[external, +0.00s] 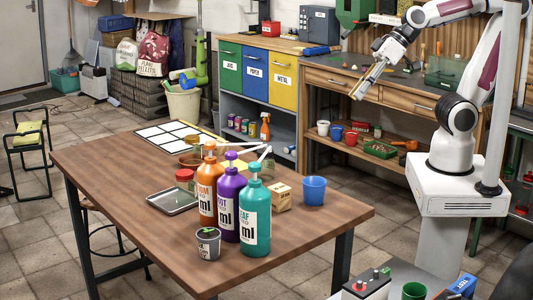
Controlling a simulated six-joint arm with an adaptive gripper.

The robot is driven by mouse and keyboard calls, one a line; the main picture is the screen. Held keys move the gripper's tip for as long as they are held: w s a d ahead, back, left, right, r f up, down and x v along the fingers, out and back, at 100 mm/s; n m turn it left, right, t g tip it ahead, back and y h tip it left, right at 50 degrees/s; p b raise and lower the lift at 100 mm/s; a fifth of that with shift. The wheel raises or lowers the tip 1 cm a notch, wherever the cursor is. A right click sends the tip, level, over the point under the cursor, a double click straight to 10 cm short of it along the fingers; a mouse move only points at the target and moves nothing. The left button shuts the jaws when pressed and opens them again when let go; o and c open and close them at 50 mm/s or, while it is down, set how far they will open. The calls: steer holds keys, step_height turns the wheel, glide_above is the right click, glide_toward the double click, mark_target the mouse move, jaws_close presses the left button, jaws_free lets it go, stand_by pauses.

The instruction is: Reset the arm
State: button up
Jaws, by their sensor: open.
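My gripper (368,81) is open and empty. It is raised at the upper right, in front of the workbench and well away from the wooden table. My white arm bends up from its base at the right and reaches left, with the fingers pointing down and to the left. The fingertips are small in this view, and nothing shows between them.
The wooden table (120,178) holds orange (208,190), purple (230,205) and teal (255,218) pump bottles, a blue cup (314,190), a small box (281,197) and a metal tray (173,201). The workbench (330,76) stands behind my gripper. The table's left front is clear.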

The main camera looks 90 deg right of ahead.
steer(key=s+d+f+g+h, duration=0.2)
steer(key=s+d+h, duration=0.1)
steer(key=s+d, duration=0.6)
steer(key=shift+s+d+f, duration=0.15)
steer(key=shift+s+f, duration=0.2)
steer(key=shift+s, duration=0.1)
stand_by(0.6)
